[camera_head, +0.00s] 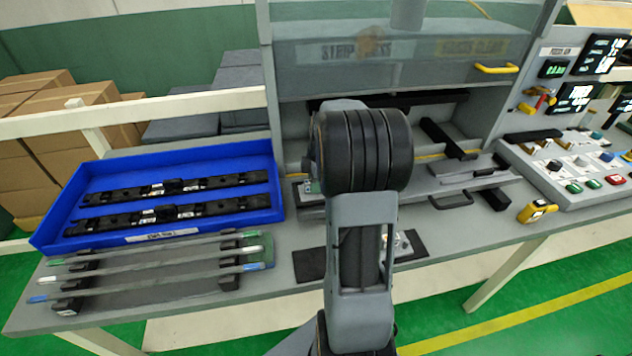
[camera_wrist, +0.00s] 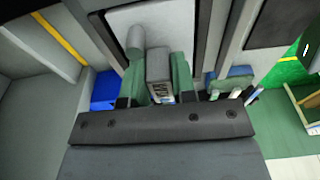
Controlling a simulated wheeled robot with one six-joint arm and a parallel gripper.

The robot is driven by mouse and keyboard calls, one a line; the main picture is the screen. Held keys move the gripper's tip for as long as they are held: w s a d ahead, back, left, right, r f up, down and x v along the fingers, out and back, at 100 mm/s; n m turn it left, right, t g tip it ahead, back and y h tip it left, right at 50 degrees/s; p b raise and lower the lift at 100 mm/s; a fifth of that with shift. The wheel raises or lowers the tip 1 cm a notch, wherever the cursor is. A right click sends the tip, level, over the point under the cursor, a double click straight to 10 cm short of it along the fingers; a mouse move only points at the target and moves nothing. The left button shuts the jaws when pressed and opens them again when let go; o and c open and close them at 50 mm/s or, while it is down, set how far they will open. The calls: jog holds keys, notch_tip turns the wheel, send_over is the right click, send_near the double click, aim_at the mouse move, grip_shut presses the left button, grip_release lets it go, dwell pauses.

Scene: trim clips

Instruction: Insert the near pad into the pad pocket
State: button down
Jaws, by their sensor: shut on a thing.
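In the wrist view my gripper (camera_wrist: 161,80) has its two green fingers closed on the sides of a grey block (camera_wrist: 157,66), which I take to be the near pad. A small printed label shows on its lower end. The block's far end lies over or against a pale plate (camera_wrist: 182,24); I cannot tell whether they touch. In the head view my arm covers the gripper and the pad. I cannot make out the pad pocket in either view.
A blue tray (camera_head: 262,217) with dark strips stands at left. Thin rods lie on a rack (camera_head: 160,288) before it. Dark mats (camera_head: 309,265) lie on the bench by my arm. A grey press housing (camera_head: 300,75) rises behind. A button panel (camera_head: 577,165) stands at right.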

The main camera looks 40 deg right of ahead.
jog(key=shift+f, duration=0.15)
jog(key=c, duration=0.9)
grip_release()
notch_tip(320, 180, up, 11)
jog(key=d, duration=0.1)
jog(key=shift+s+a+f+m+t+h, duration=0.25)
jog(key=shift+s+a+f+m+t, duration=0.3)
jog(key=shift+s+a+m, duration=2.35)
jog(key=shift+s+a+f+m+t+h, duration=0.2)
jog(key=shift+s+a+f+m+t, duration=0.75)
jog(key=shift+a, duration=3.4)
jog(key=shift+s+a+f+m+t+h, duration=0.1)
jog(key=shift+s+a+m+t+h, duration=0.15)
jog(key=shift+s+a+m, duration=2.8)
